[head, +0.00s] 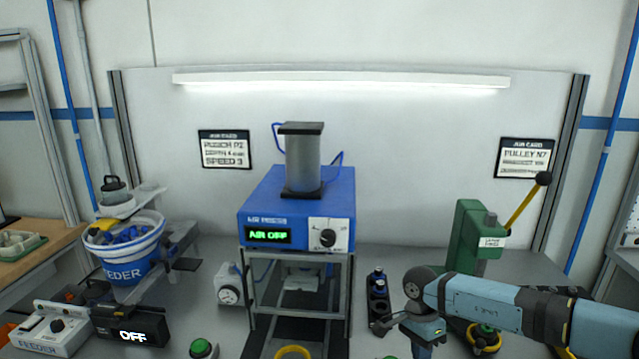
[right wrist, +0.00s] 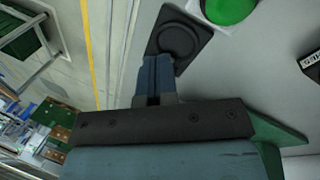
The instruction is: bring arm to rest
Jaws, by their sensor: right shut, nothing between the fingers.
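My right arm (head: 500,305) reaches in from the right in the head view. Its gripper (head: 424,349) points down near the bottom edge, where the fingertips are cut off or hard to see. In the right wrist view the right gripper (right wrist: 155,72) has its two fingers together with nothing between them. The fingers lie over the edge of a dark square pad with a round recess (right wrist: 180,42); I cannot tell if they touch it. My left gripper is not in view.
A blue press (head: 280,205) reading AIR OFF stands on a frame mid-bench. A green lever press (head: 470,228) stands behind the right arm. A dark holder with bottles (head: 378,300) is left of the right gripper. A feeder bucket (head: 125,255) and control box reading OFF (head: 130,328) are left.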

